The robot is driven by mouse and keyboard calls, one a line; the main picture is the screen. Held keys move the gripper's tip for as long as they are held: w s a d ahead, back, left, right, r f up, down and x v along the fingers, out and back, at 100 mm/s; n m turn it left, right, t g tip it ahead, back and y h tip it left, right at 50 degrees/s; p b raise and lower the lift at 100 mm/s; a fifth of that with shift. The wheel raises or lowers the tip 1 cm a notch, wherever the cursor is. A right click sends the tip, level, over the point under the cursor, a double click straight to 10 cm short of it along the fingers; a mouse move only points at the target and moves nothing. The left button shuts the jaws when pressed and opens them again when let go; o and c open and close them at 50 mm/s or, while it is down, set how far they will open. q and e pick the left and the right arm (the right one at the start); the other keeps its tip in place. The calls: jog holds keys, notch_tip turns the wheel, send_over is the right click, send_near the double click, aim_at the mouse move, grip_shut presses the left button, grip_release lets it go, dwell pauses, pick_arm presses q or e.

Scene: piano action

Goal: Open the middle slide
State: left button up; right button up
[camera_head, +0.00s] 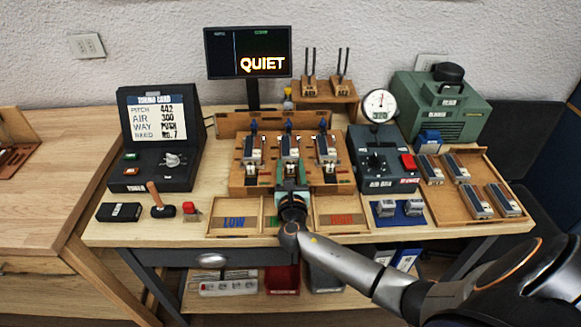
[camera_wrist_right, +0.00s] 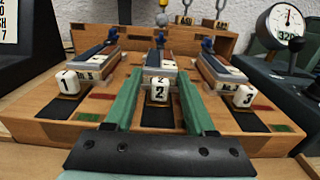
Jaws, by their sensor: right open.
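The wooden slide unit (camera_head: 240,183) stands mid-table with three slides side by side. The middle slide (camera_head: 290,148) is a pale block with a dark top and a blue piece behind it; in the right wrist view its white front knob (camera_wrist_right: 158,90) is marked 2. My right gripper (camera_head: 291,183) reaches in from the front right. In the right wrist view its green fingers (camera_wrist_right: 157,84) are open, one on each side of the knob. I cannot tell whether they touch it. My left gripper is out of view.
The slides marked 1 (camera_wrist_right: 68,83) and 3 (camera_wrist_right: 243,96) flank the fingers closely. Trays labelled LOW (camera_head: 234,222) and, partly hidden, another lie in front. A gauge box (camera_head: 381,160) with a red button stands right, a tuning card console (camera_head: 155,145) left.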

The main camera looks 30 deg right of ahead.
jog(key=shift+c, duration=0.2)
grip_shut()
dwell(0.3)
dwell(0.9)
